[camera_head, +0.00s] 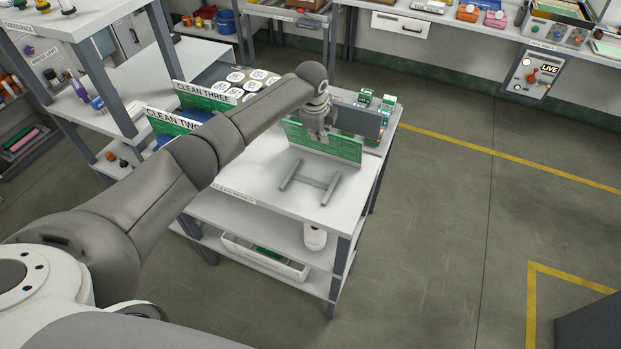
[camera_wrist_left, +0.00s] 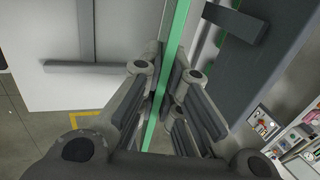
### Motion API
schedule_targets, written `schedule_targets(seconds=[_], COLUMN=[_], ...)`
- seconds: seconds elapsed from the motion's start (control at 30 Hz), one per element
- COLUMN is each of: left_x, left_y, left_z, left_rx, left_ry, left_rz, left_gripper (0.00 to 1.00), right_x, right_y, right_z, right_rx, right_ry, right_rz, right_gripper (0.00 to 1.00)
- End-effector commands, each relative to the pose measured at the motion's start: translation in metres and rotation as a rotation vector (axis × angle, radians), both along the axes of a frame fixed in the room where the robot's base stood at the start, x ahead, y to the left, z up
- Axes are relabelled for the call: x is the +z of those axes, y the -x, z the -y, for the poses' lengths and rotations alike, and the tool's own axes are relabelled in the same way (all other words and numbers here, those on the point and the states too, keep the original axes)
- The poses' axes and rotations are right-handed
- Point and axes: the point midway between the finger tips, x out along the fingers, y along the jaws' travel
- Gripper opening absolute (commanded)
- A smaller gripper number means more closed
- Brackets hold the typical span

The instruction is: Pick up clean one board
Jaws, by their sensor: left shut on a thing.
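A green board (camera_head: 325,147) stands upright over the white table top (camera_head: 255,180). My left gripper (camera_head: 318,136) comes down from above and is shut on its upper edge. In the left wrist view the board (camera_wrist_left: 168,75) shows edge-on as a thin green strip between the two fingers (camera_wrist_left: 165,88). I cannot tell whether its lower edge touches the table. Two more green boards, labelled CLEAN THREE (camera_head: 205,97) and CLEAN TWO (camera_head: 168,124), stand at the left, partly hidden by my left arm. My right gripper is not in view.
A grey H-shaped frame (camera_head: 310,181) lies in front of the held board. A dark grey plate (camera_head: 358,122) stands close behind it, with small green-and-white parts (camera_head: 387,101) beyond. A white bin (camera_head: 262,256) sits on the lower shelf.

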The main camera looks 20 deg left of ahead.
Motion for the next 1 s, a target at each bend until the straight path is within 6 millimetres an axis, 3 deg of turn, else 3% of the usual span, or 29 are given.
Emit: schedule_targets(seconds=[0.6,1.0], left_x=[0.038,0.040], left_y=[0.000,0.000], left_z=[0.000,0.000], left_rx=[0.000,0.000], left_ry=[0.001,0.001], left_rz=[0.002,0.002], left_gripper=[0.00,0.00], right_x=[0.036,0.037], right_y=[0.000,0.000], right_z=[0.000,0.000], right_rx=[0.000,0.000], right_ry=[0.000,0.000], right_rz=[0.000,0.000], right_gripper=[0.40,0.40])
